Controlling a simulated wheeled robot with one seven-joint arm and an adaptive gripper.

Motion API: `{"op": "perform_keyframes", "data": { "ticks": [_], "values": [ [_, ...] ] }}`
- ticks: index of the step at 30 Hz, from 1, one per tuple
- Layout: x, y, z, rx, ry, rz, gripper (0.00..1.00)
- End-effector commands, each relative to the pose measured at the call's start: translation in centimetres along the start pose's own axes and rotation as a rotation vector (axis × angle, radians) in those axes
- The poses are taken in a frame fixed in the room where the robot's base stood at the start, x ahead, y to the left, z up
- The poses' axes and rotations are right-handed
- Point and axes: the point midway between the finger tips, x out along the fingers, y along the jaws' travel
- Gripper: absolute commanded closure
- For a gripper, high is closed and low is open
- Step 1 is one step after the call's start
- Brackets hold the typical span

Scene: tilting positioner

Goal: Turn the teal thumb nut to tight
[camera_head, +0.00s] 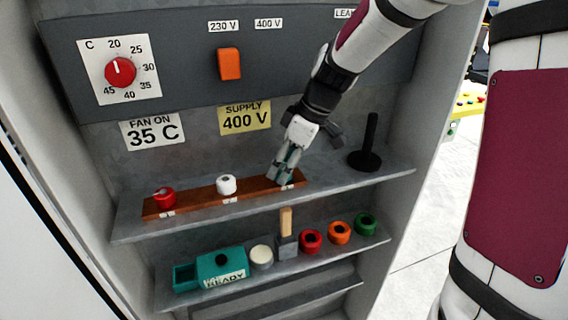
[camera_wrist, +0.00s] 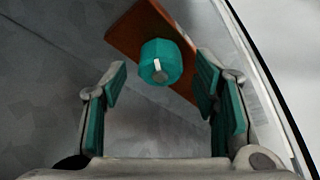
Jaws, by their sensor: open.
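The teal thumb nut (camera_wrist: 160,62) shows in the wrist view, between and beyond my open fingers. It has a faceted side and a pale mark on its top. It sits near the end of a brown wooden strip (camera_wrist: 128,30). My gripper (camera_wrist: 160,100) is open and empty, with teal pads on both fingers, and no finger touches the nut. In the head view my gripper (camera_head: 281,178) is over the right end of the strip (camera_head: 205,198) and largely hides the nut.
A red nut (camera_head: 164,197) and a white nut (camera_head: 226,185) sit on the same strip. A black upright post (camera_head: 370,145) stands on the shelf at right. The lower shelf holds a teal box (camera_head: 220,268), a wooden-handled tool (camera_head: 286,232) and several coloured rings.

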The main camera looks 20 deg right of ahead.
Motion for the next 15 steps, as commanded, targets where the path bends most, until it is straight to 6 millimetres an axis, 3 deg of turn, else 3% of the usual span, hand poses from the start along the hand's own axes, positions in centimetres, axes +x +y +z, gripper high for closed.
{"op": "perform_keyframes", "data": {
  "ticks": [11, 15],
  "values": [
    [0.60, -0.02, -0.03, -0.001, 0.000, 0.000, 0.45],
    [0.58, -0.01, -0.02, -0.001, 0.000, 0.001, 0.75]
  ]
}}
